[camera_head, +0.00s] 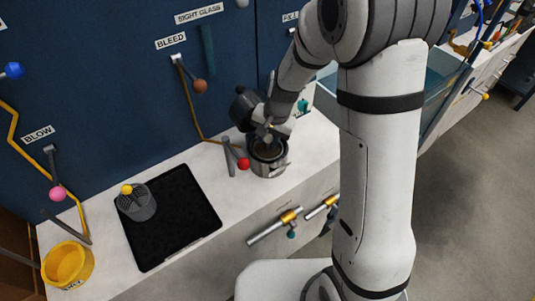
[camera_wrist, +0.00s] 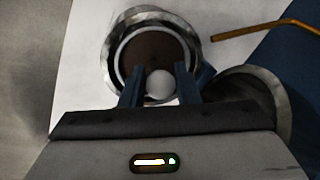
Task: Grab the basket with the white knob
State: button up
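The white knob (camera_wrist: 159,85) shows in the wrist view, over the brown inside of a round metal vessel (camera_wrist: 115,48). The basket it belongs to cannot be made out separately from the vessel. In the head view the metal vessel (camera_head: 270,169) stands on the counter below my gripper (camera_head: 268,138), and the white knob is hidden there. In the wrist view the two dark blue fingers of my gripper (camera_wrist: 158,76) stand apart on either side of the knob. A narrow gap seems to show beside the knob; firm contact is not visible.
A grey basket (camera_head: 137,206) with a yellow knob (camera_head: 127,189) stands on a black tray (camera_head: 175,225). A lever with a red knob (camera_head: 243,163) is left of the vessel. A yellow bucket (camera_head: 67,264) stands front left. The blue panel (camera_head: 110,90) rises behind the counter.

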grip_shut()
jog(key=shift+r, duration=0.15)
dwell(0.4)
